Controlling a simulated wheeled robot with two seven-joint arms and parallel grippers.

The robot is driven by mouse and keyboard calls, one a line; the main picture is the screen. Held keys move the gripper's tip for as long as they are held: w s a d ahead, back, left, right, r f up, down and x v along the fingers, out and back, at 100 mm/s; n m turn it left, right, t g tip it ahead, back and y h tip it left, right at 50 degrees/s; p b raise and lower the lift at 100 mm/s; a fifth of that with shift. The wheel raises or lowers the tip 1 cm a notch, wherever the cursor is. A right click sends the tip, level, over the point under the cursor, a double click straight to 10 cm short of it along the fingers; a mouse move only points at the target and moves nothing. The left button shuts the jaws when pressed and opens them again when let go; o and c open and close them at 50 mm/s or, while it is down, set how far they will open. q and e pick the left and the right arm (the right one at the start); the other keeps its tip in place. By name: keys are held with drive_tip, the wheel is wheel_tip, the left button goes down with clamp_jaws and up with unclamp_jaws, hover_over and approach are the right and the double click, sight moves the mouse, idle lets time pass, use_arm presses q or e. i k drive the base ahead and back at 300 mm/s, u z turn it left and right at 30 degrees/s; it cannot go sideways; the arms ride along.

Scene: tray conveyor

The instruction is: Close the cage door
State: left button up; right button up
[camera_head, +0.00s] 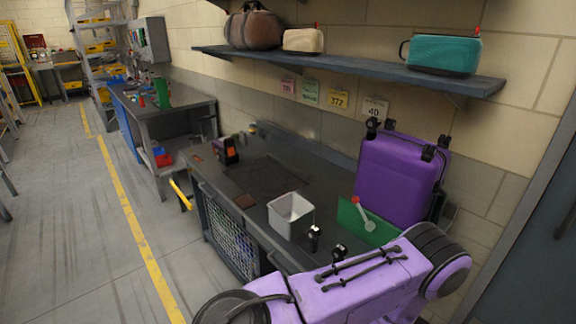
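A cage with a dark-framed wire-mesh panel (231,241) forms the front of the dark workbench (262,178). A yellow bar handle (180,194) sticks out at the far left corner of this front. I cannot tell from here whether the mesh panel is the door itself, or whether it stands ajar. One of my lavender arms crosses the bottom right, in front of the near end of the bench, and hides part of the cage front. Neither gripper shows in the head view.
A grey bin (291,215), a green board (366,226) and a purple suitcase (399,178) stand on the bench. Another bench (165,101) stands beyond. The floor with a yellow line (133,221) is clear at left.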

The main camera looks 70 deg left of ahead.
sight(258, 257)
drive_tip(key=z, duration=0.65)
drive_tip(key=i, duration=0.9)
drive_tip(key=u, duration=3.9)
